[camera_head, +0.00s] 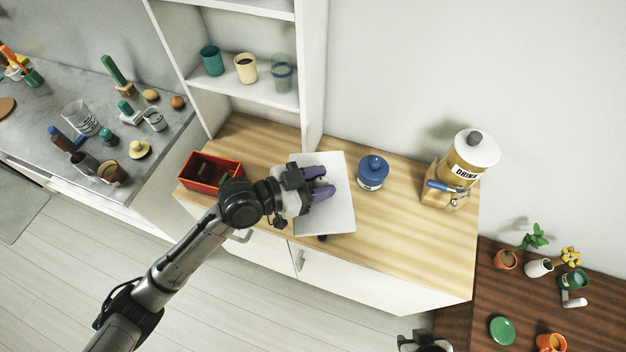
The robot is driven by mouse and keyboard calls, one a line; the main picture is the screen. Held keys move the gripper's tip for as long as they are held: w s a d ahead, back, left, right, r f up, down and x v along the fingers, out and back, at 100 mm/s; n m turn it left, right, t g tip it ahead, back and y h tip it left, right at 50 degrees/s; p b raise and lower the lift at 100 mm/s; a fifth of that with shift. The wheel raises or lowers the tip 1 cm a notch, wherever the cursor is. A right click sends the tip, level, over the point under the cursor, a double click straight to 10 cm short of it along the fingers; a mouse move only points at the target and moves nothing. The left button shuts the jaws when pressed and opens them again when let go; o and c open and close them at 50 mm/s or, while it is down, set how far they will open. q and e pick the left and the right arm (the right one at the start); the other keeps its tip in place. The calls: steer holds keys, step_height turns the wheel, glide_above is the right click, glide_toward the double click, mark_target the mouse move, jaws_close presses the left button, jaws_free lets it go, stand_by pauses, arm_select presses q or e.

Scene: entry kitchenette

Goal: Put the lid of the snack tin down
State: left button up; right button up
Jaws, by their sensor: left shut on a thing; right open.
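My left gripper (320,183) is over the middle of the wooden counter, its purple fingers above a pale square tray-like piece (340,212). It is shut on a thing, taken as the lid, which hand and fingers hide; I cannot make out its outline. I cannot tell whether the pale piece is held or rests on the counter. An open red box-shaped container (230,184) stands left of the gripper. A blue lidded jar (373,172) stands just right of it. I cannot tell which container is the snack tin. My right gripper (425,343) shows partly at the bottom edge, fingers mostly cut off.
A drink dispenser (463,160) stands on a wooden stand at the counter's right. Bare counter (400,225) lies in front of the blue jar. Shelves with cups rise behind. A grey counter with several items is left; a dark table (470,325) with plants is right.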

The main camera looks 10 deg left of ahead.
mark_target(313, 187)
arm_select(q)
steer(key=shift+w+f+m+g, duration=0.2)
steer(key=shift+m+g, duration=0.1)
steer(key=shift+g, duration=0.1)
steer(key=shift+s+a+m+g+h, duration=0.2)
steer(key=shift+a+m+g+h, duration=0.25)
steer(key=shift+m+g, duration=0.35)
steer(key=shift+s+a+m+g+h, duration=0.2)
steer(key=shift+a+m+g, duration=0.35)
steer(key=shift+g, duration=0.45)
steer(key=shift+s+a+m+g+h, duration=0.2)
steer(key=shift+a+m+g+h, duration=0.2)
steer(key=shift+m+g, duration=0.45)
steer(key=shift+a, duration=0.1)
